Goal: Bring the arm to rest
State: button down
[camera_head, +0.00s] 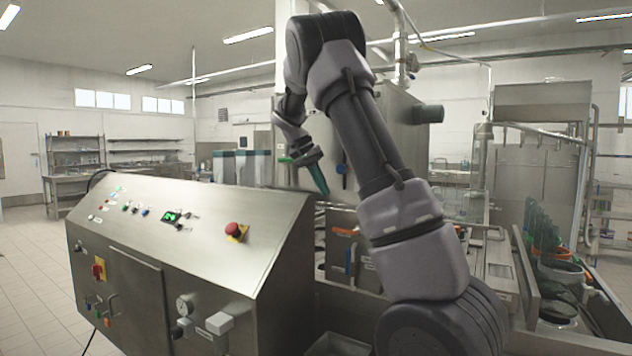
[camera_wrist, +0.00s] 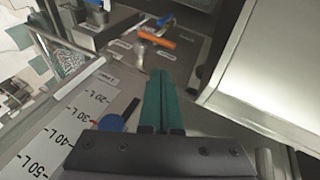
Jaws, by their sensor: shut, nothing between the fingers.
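My gripper (camera_head: 320,180) is raised on my bent arm, just right of the upper edge of the steel control cabinet (camera_head: 200,215) in the head view. Its green fingers point down and to the right. In the wrist view the two green fingers of my gripper (camera_wrist: 162,88) lie side by side, shut, with nothing between them. They appear apart from the surfaces around them.
The wrist view shows a litre scale (camera_wrist: 62,135), an orange handle (camera_wrist: 156,40) and a steel cover (camera_wrist: 270,75). Bins with green items (camera_head: 545,235) stand at right.

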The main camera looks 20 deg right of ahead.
jog(key=s+a+r+n+t+y, duration=0.1)
jog(key=s+a+r+t+y, duration=0.15)
jog(key=s, duration=0.65)
jog(key=s+a+r+n+t+y, duration=0.2)
jog(key=s+r+y, duration=0.15)
jog(key=s, duration=0.45)
jog(key=s+a+f+t, duration=0.1)
jog(key=s+a, duration=0.2)
jog(key=s, duration=0.4)
jog(key=s+a+f+n+t+y, duration=0.1)
jog(key=s+a+t, duration=0.1)
jog(key=s, duration=0.6)
jog(key=shift+a+f, duration=0.25)
jog(key=shift+a, duration=0.5)
jog(key=shift+t, duration=0.25)
